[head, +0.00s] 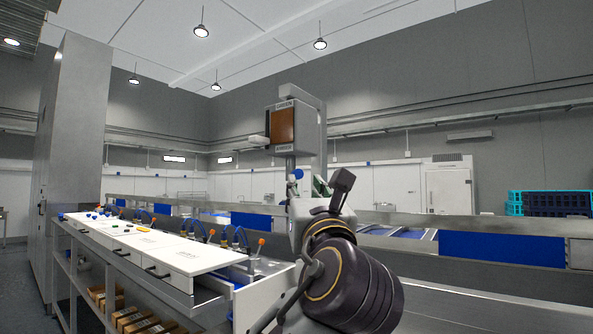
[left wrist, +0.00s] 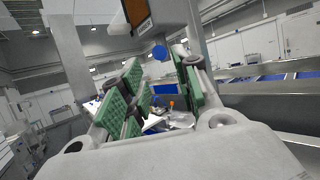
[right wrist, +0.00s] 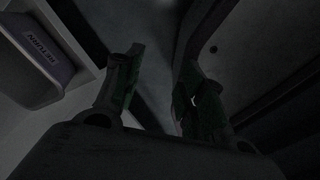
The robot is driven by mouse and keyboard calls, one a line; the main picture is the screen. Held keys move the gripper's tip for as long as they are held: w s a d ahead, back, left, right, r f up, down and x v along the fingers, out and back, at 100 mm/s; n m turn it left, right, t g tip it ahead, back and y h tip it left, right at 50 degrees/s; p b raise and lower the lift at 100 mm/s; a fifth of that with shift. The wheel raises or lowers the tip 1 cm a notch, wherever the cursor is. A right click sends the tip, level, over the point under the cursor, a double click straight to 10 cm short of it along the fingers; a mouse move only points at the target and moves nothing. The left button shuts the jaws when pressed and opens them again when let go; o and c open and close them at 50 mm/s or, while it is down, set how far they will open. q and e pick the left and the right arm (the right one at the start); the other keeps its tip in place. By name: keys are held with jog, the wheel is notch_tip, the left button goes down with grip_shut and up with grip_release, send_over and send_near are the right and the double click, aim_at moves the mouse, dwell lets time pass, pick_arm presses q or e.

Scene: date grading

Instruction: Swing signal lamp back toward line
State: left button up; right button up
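The signal lamp, a grey box with a brown-orange panel (head: 297,124), stands on a post beyond my left gripper in the head view. Its lower part also shows at the top of the left wrist view (left wrist: 143,14). A round blue knob (head: 296,174) sits below the box; in the left wrist view the knob (left wrist: 160,52) appears beyond and between the fingertips. My left gripper (head: 320,185) has green-padded fingers, apart and empty; my own wrist partly hides it in the head view. My right gripper (right wrist: 158,88) is open and empty in a dark spot, outside the head view.
A white-topped bench (head: 150,245) with drawers, small blue items and orange-tipped tools runs along the left. A conveyor with blue panels (head: 500,247) runs across behind. Blue crates (head: 550,203) stand far right. A bin marked RETURN (right wrist: 38,65) is near my right gripper.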

aim_at(296, 170)
pick_arm(q)
jog(key=p+x, duration=0.3)
jog(key=x, duration=0.9)
jog(key=shift+w, duration=0.25)
jog(key=shift+w+a+r, duration=0.1)
jog(key=shift+w+r, duration=0.1)
jog(key=shift+w, duration=0.4)
pick_arm(e)
jog(key=a+r, duration=0.1)
jog(key=s+a+r, duration=0.1)
jog(key=a+r, duration=0.1)
jog(key=shift+s+a, duration=0.1)
jog(key=shift+s, duration=0.15)
jog(key=shift+w+a, duration=0.1)
jog(key=shift+a, duration=0.1)
pick_arm(q)
jog(key=shift+c, duration=0.4)
